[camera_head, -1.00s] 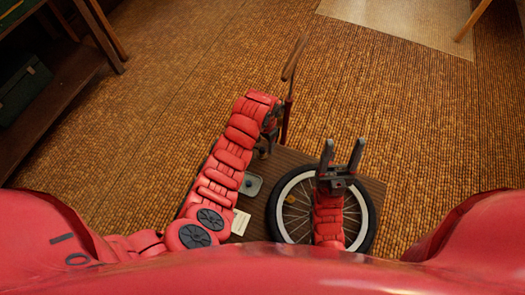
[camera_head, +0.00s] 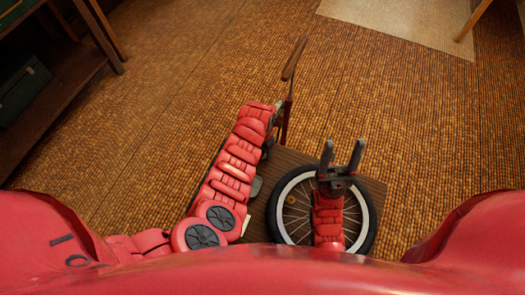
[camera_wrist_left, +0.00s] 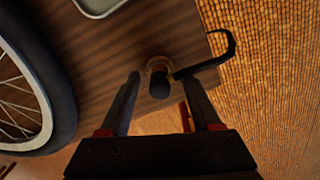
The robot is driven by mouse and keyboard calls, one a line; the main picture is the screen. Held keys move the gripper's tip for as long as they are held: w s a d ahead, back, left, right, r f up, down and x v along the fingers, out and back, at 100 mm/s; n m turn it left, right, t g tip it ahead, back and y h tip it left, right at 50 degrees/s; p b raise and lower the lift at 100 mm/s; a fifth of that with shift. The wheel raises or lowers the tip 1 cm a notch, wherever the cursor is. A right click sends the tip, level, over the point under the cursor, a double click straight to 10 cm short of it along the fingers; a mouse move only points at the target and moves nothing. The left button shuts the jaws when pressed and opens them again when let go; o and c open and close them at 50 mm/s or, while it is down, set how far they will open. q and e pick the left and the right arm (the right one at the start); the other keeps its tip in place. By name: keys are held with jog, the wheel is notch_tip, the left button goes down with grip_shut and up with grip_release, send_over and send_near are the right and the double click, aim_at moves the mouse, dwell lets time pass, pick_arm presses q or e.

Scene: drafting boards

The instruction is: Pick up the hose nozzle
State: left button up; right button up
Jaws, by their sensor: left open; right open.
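In the left wrist view, a small black and brass piece, which looks like the hose nozzle (camera_wrist_left: 159,78), lies on the dark wooden top near its edge. A thin black curved part (camera_wrist_left: 229,48) extends from beside it past the edge. My left gripper (camera_wrist_left: 161,88) is open, with its fingers on either side of the nozzle in that picture; contact cannot be told. In the head view the nozzle is hidden and my left arm covers most of its gripper. My right gripper (camera_head: 343,157) is open and empty above the wheel.
A spoked wheel (camera_head: 278,205) with a dark tyre lies on the wooden top (camera_head: 372,191). A grey tray (camera_head: 256,187) is partly behind my left arm. A red post with a wooden handle (camera_head: 294,60) rises at the far edge.

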pick_arm(q)
grip_shut()
jog(key=shift+r, duration=0.15)
dwell(0.4)
jog(key=shift+r+p, duration=0.4)
jog(key=shift+r, duration=4.5)
